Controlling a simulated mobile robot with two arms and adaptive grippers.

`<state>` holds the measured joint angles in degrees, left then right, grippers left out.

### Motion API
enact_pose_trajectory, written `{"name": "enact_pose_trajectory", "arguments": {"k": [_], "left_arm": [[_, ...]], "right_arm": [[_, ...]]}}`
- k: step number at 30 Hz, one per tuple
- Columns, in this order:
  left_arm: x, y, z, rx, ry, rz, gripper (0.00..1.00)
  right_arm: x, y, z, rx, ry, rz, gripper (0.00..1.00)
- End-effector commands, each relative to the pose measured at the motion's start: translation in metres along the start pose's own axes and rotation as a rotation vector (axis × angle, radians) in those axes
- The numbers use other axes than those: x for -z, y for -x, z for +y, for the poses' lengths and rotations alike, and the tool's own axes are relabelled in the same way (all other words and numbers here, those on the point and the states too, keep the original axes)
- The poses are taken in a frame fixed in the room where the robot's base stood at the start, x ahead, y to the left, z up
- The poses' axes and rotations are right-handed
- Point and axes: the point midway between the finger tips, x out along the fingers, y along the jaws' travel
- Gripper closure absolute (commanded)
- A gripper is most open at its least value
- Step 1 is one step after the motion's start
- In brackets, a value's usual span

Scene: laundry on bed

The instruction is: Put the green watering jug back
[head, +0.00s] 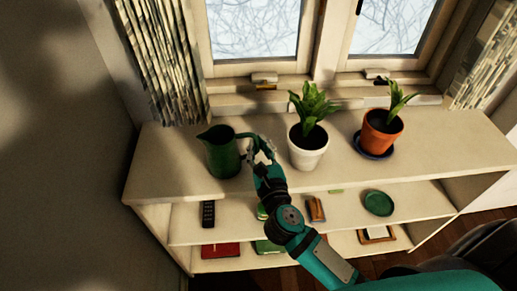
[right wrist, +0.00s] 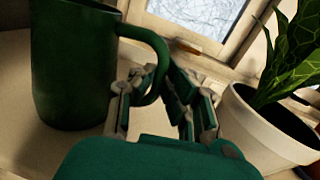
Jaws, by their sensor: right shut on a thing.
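The green watering jug (head: 222,153) stands upright at the left part of the top of the white shelf unit (head: 185,182). Its spout points left and its handle points right. My right gripper (head: 256,146) is at the handle, just right of the jug. In the right wrist view the jug (right wrist: 72,65) fills the left side, and the fingers of my right gripper (right wrist: 160,95) are around the lower part of the handle, shut on it. The jug's base appears to be on or very near the shelf top; I cannot tell a small gap. My left gripper is not in view.
A white pot with a plant (head: 308,150) stands close right of my right gripper. An orange pot (head: 382,130) on a blue saucer is further right. The window and patterned curtain (head: 165,60) are behind. Lower shelves hold a remote (head: 208,213), a green dish (head: 378,203) and books.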

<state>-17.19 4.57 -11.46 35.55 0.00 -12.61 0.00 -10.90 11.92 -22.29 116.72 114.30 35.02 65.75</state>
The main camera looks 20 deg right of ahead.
Motion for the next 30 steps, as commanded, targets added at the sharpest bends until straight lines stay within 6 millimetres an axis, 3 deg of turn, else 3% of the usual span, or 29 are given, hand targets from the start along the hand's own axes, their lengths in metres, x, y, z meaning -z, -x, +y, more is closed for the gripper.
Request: {"name": "enact_pose_trajectory", "arguments": {"k": [5,6,11,20,23,30], "left_arm": [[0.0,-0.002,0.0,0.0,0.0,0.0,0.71],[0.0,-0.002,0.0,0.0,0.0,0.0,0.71],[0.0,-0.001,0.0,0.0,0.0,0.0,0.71],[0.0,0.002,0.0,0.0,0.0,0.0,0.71],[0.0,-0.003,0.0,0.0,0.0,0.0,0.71],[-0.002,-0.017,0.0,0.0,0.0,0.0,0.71]], "right_arm": [[0.002,0.0,0.0,0.0,-0.002,-0.002,1.0],[0.003,0.0,0.0,0.0,0.0,0.0,0.87],[0.002,0.0,0.0,0.0,0.0,0.0,0.68],[-0.002,0.0,0.0,0.0,0.0,0.0,0.68],[0.002,0.011,0.001,-0.001,0.0,0.002,0.68],[0.004,0.061,0.0,-0.001,-0.001,0.004,0.68]]}}
